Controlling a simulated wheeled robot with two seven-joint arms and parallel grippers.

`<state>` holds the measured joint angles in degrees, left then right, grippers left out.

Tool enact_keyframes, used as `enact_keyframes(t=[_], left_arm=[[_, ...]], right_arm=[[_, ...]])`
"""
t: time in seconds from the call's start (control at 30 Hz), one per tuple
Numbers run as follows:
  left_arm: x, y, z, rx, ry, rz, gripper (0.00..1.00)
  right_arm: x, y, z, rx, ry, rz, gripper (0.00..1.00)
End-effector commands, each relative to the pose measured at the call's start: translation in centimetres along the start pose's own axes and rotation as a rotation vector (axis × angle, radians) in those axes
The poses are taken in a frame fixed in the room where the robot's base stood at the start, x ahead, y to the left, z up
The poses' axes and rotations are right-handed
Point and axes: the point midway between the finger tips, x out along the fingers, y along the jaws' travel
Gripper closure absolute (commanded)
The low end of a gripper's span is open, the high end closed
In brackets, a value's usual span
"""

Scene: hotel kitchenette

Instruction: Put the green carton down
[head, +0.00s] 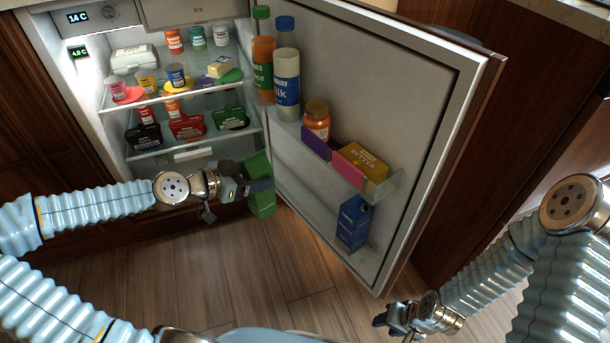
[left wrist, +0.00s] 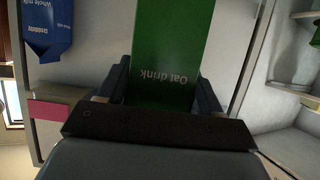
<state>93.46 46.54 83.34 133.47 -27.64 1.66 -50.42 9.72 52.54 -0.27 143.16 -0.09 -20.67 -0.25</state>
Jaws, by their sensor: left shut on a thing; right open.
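The green carton (head: 262,204) is held in front of the open fridge, near the hinge side of the door. My left gripper (head: 258,187) is shut on it around its middle. In the left wrist view the green carton (left wrist: 172,50) reads "Oat drink" and sits between the two fingers of my left gripper (left wrist: 165,85). Its lower end in the head view hangs over the floor, with nothing seen under it. My right gripper (head: 385,318) is open and empty at the lower right, in front of the door.
The fridge door (head: 440,120) stands open to the right. Its upper shelf holds a juice bottle (head: 263,70), a milk bottle (head: 286,80), a jar (head: 316,118) and a butter box (head: 360,165). A blue carton (head: 353,222) stands low in the door. Fridge shelves (head: 185,90) hold several tubs and boxes.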

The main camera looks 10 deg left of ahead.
Motion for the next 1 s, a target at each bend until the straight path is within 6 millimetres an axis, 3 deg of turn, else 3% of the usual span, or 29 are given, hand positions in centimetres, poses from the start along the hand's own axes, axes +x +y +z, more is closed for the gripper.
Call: enact_keyframes(t=[0.03,0.2,0.5,0.93,1.0], left_arm=[[1.6,0.2,-0.4,0.010,0.000,0.005,1.00],[5.3,0.1,-2.1,0.005,0.001,0.002,1.00],[9.6,0.1,-3.9,0.003,0.002,0.000,1.00],[12.6,0.0,-5.3,0.001,0.003,-0.002,1.00],[13.0,0.0,-4.2,-0.003,0.001,-0.001,1.00]], right_arm=[[0.7,0.2,0.0,0.000,-0.001,-0.001,0.57],[1.4,0.3,0.1,-0.001,-0.003,-0.003,0.57],[2.0,0.5,0.2,-0.001,-0.006,-0.005,0.57],[2.2,0.5,0.2,-0.002,-0.007,-0.006,0.57],[2.5,0.6,0.2,-0.002,-0.007,-0.006,0.57]])
